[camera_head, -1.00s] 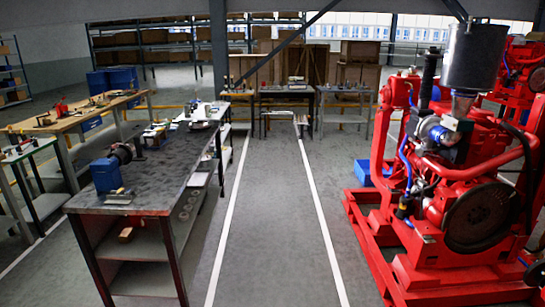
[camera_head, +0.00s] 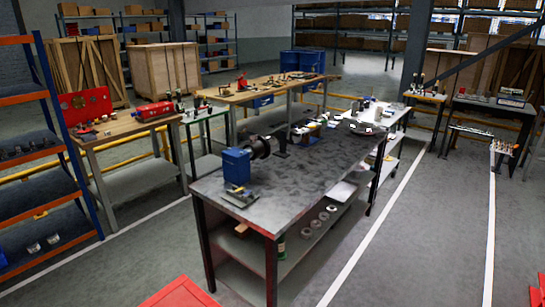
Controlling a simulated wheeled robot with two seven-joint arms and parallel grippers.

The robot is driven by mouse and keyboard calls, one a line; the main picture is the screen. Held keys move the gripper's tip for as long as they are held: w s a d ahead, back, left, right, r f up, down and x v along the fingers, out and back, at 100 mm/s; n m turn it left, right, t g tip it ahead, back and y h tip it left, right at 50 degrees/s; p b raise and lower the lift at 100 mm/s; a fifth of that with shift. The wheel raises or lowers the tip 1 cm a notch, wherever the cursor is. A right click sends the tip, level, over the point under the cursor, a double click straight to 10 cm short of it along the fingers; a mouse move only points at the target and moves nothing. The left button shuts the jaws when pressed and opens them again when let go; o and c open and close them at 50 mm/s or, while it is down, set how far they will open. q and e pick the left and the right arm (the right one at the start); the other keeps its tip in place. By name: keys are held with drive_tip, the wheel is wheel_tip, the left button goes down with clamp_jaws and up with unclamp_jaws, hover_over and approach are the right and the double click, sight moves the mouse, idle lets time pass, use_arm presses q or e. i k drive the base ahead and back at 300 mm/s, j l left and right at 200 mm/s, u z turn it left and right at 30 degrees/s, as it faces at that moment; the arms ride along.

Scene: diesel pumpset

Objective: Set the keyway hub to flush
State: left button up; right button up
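I cannot pick out the keyway hub for certain. On the dark-topped workbench (camera_head: 310,180) in the middle stands a blue block (camera_head: 236,166) with a dark round cylinder (camera_head: 263,147) beside it. A small flat metal piece (camera_head: 241,197) lies in front of the block. Several grey rings (camera_head: 318,220) sit on the shelf under the bench top. Neither of my grippers is in view.
A wooden-topped table (camera_head: 125,126) with red parts stands at the left, beside an orange and blue rack (camera_head: 55,100). Another wooden-topped table (camera_head: 262,90) stands behind the workbench. The floor right of the workbench (camera_head: 425,245) is clear. A red surface (camera_head: 180,292) shows at the bottom edge.

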sight(261, 148)
drive_tip(key=i+l+u, duration=0.35)
drive_tip(key=i+l, duration=0.2)
drive_tip(key=i+l+u, duration=0.15)
drive_tip(key=i+l, duration=0.25)
drive_tip(key=i+l+u, duration=0.1)
drive_tip(key=i+l, duration=0.3)
drive_tip(key=i+l+u, duration=0.15)
drive_tip(key=i+l, duration=0.2)
drive_tip(key=i+l+u, duration=0.1)
drive_tip(key=i+l, duration=0.2)
drive_tip(key=l, duration=0.2)
drive_tip(key=i+l+u, duration=0.15)
drive_tip(key=i+l, duration=0.15)
drive_tip(key=l, duration=0.2)
